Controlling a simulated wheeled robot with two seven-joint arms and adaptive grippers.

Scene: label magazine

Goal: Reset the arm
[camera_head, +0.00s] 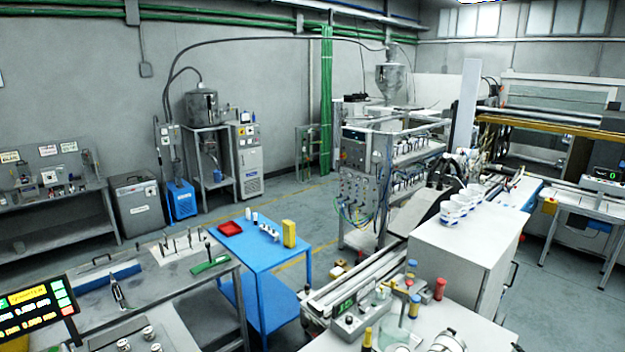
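Neither of my grippers nor my arms can be made out in the head view. The task names no object. The nearest surface is a white worktop (480,340) at the bottom right. On it are a clear glass vessel (394,325), a yellow-capped bottle (367,338) and a grey control box (357,318). Several small red, blue and yellow bottles stand behind them.
A white cabinet (465,245) with white cups on top stands at right centre. A blue table (262,255) holds a red tray (231,228) and a yellow box (289,233). A grey bench (165,285) is at left. Open floor (560,305) shows at lower right.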

